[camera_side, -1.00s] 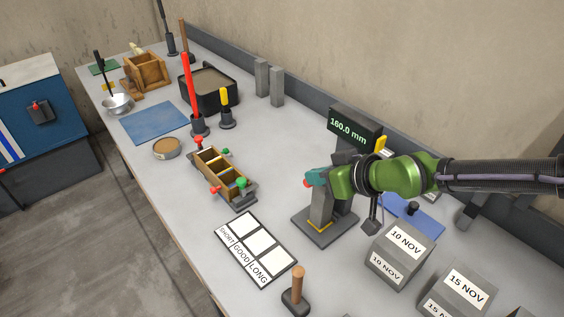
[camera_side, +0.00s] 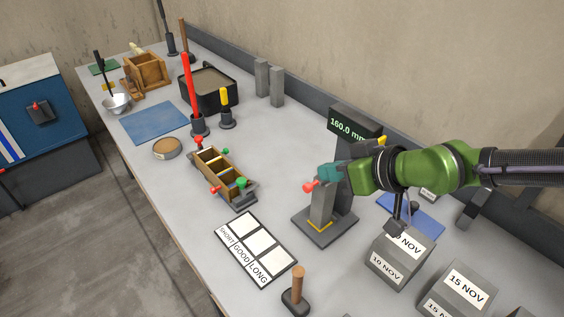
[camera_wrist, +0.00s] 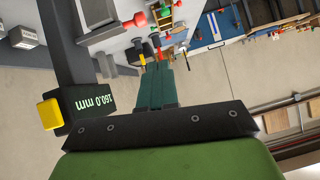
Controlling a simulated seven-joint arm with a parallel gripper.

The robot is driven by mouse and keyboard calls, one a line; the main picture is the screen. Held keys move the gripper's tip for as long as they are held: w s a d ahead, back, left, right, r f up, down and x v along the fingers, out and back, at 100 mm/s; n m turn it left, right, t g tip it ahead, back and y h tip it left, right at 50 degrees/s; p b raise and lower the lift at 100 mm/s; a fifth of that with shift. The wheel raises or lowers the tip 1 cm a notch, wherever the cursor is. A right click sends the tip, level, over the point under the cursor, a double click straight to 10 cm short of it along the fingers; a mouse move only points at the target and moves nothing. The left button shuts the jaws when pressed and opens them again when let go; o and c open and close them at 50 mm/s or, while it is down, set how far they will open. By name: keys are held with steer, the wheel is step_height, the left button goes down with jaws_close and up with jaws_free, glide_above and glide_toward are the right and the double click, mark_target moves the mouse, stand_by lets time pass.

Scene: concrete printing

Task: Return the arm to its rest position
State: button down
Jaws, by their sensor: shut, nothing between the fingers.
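My gripper (camera_side: 322,176) is teal-tipped and shut, with nothing held. In the side view it is in the air beside the upright of the grey measuring stand (camera_side: 324,227), close to a red knob (camera_side: 309,187); whether it touches either is unclear. The stand's display (camera_side: 353,125) reads 160.0 mm. In the wrist view my closed fingers (camera_wrist: 156,66) point out over the bench, with the display (camera_wrist: 97,104) and a yellow knob (camera_wrist: 50,113) at left.
Grey blocks labelled 10 NOV (camera_side: 399,257) and 15 NOV (camera_side: 463,291) stand at right. A sorting card (camera_side: 255,249), wooden mould (camera_side: 222,176) and wood-handled tool (camera_side: 296,290) are on the bench. A blue mat (camera_side: 425,222) lies behind the blocks. Open air is above the bench.

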steer(key=s+d+r+m+h, duration=0.2)
steer(key=s+d+m, duration=0.2)
steer(key=d, duration=1)
steer(key=s+d+r+m+h, duration=0.2)
steer(key=s+d+r+m, duration=0.1)
steer(key=s+d, duration=0.7)
steer(key=s+d+r+m+h, duration=0.2)
steer(key=s+d+m, duration=0.3)
steer(key=d, duration=1.3)
steer(key=shift+s+r+h, duration=0.3)
steer(key=shift+s+r, duration=0.35)
steer(key=shift+s, duration=0.4)
